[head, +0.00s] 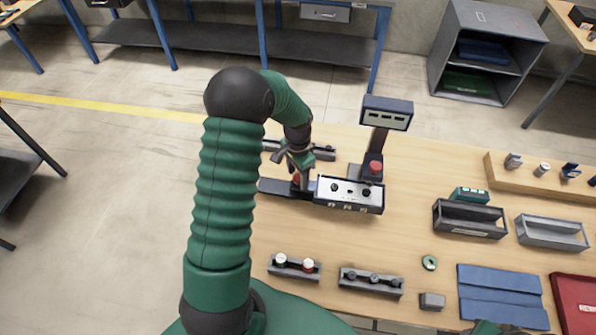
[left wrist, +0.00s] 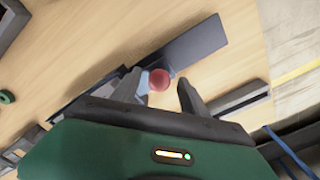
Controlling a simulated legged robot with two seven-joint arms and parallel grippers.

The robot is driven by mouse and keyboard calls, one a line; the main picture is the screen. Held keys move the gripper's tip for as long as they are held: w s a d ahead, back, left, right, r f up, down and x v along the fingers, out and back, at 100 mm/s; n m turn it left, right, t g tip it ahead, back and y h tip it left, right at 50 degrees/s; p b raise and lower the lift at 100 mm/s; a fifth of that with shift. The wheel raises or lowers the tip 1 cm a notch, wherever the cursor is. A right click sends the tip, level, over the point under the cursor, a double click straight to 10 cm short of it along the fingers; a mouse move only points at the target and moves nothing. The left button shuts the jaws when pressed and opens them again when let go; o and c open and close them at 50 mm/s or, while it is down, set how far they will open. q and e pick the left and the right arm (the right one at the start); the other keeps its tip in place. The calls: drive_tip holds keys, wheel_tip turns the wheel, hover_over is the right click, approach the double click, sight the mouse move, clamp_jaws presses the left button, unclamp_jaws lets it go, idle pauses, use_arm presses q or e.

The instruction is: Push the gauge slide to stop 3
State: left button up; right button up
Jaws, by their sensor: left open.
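A red knob (left wrist: 160,79), which looks like the handle of the gauge slide, stands on a long dark rail (left wrist: 195,50) in the left wrist view. In the head view, the rail (head: 270,187) runs left from a pale-topped box (head: 350,190) with dark knobs. My left gripper (head: 298,165) is low over the rail, just left of that box. Its fingers also show in the left wrist view (left wrist: 163,90), apart, with the red knob between or just beyond their tips. Contact cannot be told. The stop marks are not readable. My right gripper's jaws do not show.
A post with a dark display (head: 387,113) and a red button (head: 375,168) stands behind the box. Another dark rail (head: 322,152) lies behind my gripper. Small holders (head: 295,268) (head: 371,282) sit in front. Trays (head: 468,220) and a blue mat (head: 498,295) are at right.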

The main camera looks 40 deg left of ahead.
use_arm(q)
drive_tip(key=shift+a+r, duration=0.1)
drive_tip(key=shift+r, duration=0.25)
wheel_tip(320, 180, up, 16)
drive_tip(key=b, duration=0.2)
drive_tip(key=s+d+f+n+t+b, duration=0.1)
drive_tip(key=s+d+f, duration=0.4)
drive_tip(key=d, duration=0.5)
drive_tip(key=s+d+f+n+t+b, duration=0.1)
drive_tip(key=s+d+f+b, duration=0.1)
drive_tip(key=s+d+f, duration=0.3)
drive_tip(key=shift+s+d+f+n+t, duration=0.35)
drive_tip(key=shift+d+f, duration=0.9)
drive_tip(key=shift+d, duration=1.15)
